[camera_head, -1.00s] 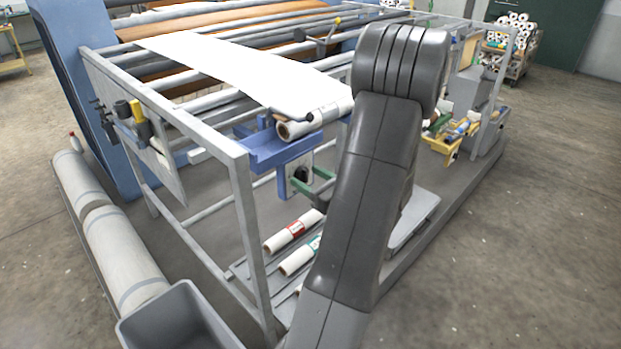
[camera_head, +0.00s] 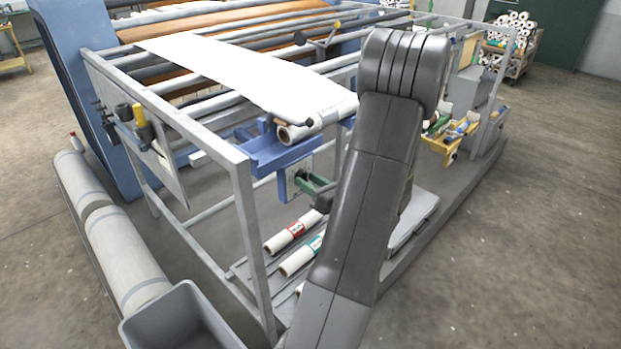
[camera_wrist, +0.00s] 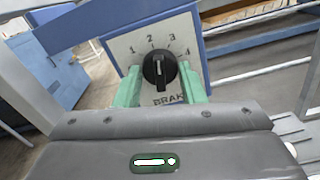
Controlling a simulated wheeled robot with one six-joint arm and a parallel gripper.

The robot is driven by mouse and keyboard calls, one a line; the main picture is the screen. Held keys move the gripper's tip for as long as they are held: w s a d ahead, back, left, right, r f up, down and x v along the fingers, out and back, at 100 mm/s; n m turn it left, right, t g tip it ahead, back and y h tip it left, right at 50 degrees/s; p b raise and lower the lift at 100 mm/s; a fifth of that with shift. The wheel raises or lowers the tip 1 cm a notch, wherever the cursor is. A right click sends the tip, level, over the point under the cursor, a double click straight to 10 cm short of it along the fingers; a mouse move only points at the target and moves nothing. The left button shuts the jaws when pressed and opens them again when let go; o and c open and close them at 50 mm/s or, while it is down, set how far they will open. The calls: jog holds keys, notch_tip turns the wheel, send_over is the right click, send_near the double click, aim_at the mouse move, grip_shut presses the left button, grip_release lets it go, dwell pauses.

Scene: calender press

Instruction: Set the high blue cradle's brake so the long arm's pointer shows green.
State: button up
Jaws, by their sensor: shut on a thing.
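The blue cradle (camera_head: 268,157) holds a white roll (camera_head: 318,119) at the front of the frame, with a white web running back from it. Below it is the brake plate, marked 1 to 4 in the wrist view (camera_wrist: 132,52). My gripper (camera_wrist: 158,80) is shut on the black brake knob (camera_wrist: 159,66), a green finger on each side. The knob's white mark points roughly up, between the 2 and 3. In the head view, the green fingers (camera_head: 312,184) reach the plate. A dark lever with a yellow tip (camera_head: 337,21) stands over the rollers; no pointer colour is readable.
A grey frame post (camera_head: 246,235) stands left of my arm. White rolls with red and green labels (camera_head: 292,237) lie on a low rack below. A grey bin (camera_head: 180,318) and long rolls are at left. Open floor lies to the right.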

jog(key=m+p, duration=0.2)
jog(key=m, duration=0.1)
jog(key=shift+r+m+p, duration=0.1)
jog(key=shift+m+p, duration=0.25)
jog(key=shift+m, duration=0.05)
jog(key=shift+m+p, duration=0.4)
jog(key=shift+m, duration=0.2)
jog(key=o, duration=1)
jog(key=b+v, duration=0.2)
jog(key=v, duration=1.2)
jog(key=shift+b, duration=0.35)
jog(key=shift+w+a, duration=0.1)
jog(key=shift+w, duration=0.05)
